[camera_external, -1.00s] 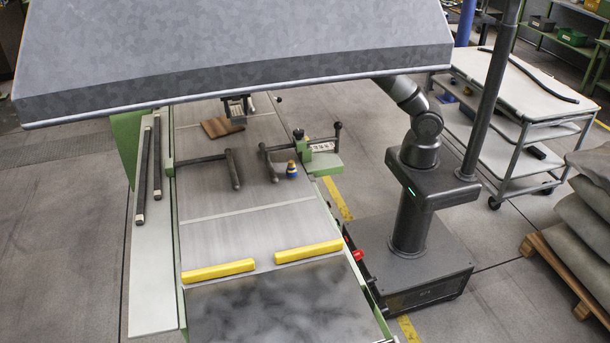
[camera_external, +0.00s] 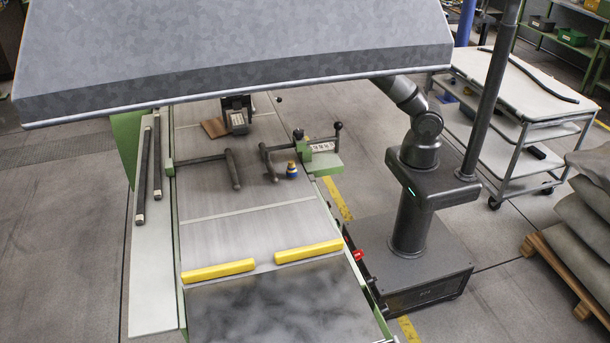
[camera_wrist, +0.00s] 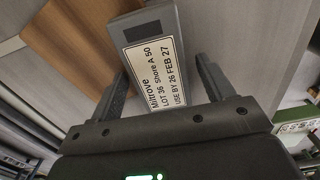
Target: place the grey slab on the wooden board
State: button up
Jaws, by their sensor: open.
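The grey slab, a flat dark-grey block with a white printed label (camera_wrist: 155,75), lies between my fingers in the wrist view. It also shows under the hood in the external view (camera_external: 238,121). The brown wooden board (camera_wrist: 75,38) is behind and left of the slab. In the external view, the slab covers the board's right part (camera_external: 212,128). I cannot tell how much of the slab rests on the board. My gripper (camera_wrist: 161,68) is open around the slab, with a gap at the right finger; contact at the left is unclear. The hood hides most of my arm.
A large grey hood (camera_external: 240,55) hangs low over the bench. Two yellow bars (camera_external: 218,270) lie across the front. The bench between them is clear.

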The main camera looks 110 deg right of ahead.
aim_at(238, 119)
jog(key=shift+r, duration=0.1)
notch_tip(238, 119, up, 12)
dwell(0.5)
